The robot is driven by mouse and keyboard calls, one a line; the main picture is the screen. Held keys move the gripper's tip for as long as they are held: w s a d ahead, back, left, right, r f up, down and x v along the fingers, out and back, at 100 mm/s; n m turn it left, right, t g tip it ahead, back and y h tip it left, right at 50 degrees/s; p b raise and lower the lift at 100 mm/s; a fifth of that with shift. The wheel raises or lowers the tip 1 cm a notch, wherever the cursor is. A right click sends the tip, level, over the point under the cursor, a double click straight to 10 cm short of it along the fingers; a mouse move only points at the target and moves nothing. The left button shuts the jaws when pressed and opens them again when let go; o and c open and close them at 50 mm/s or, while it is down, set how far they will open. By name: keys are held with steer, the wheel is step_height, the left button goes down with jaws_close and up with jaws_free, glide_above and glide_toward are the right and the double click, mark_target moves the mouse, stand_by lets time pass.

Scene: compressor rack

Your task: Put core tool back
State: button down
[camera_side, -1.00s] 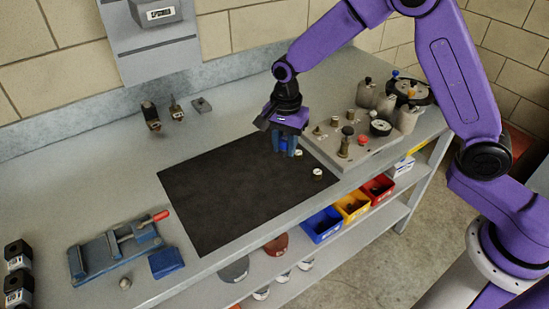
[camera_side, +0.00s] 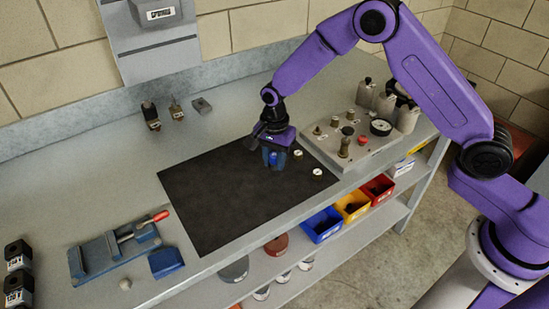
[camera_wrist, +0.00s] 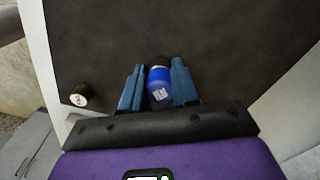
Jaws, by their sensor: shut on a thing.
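My gripper (camera_side: 274,163) is over the right part of the black mat (camera_side: 215,195). In the wrist view my gripper (camera_wrist: 157,68) has its two blue fingers on either side of a blue cylinder (camera_wrist: 159,84) with a white label and a dark end. My gripper is shut on this blue cylinder. The label is too small to read, so I cannot tell for certain that it is the core tool. In the side view the cylinder is mostly hidden by the fingers.
Two small round pieces (camera_side: 317,173) lie at the mat's right edge. A grey board with fittings (camera_side: 345,150) stands right of the mat. A blue vise (camera_side: 115,250) is at the left front. Several small tools (camera_side: 151,115) sit along the back. Most of the mat is clear.

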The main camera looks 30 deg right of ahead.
mark_target(275, 155)
steer(key=shift+f, duration=0.1)
steer(key=c, duration=0.8)
jaws_free()
steer(key=shift+c, duration=0.2)
step_height(275, 155, up, 12)
steer(key=shift+r, duration=0.2)
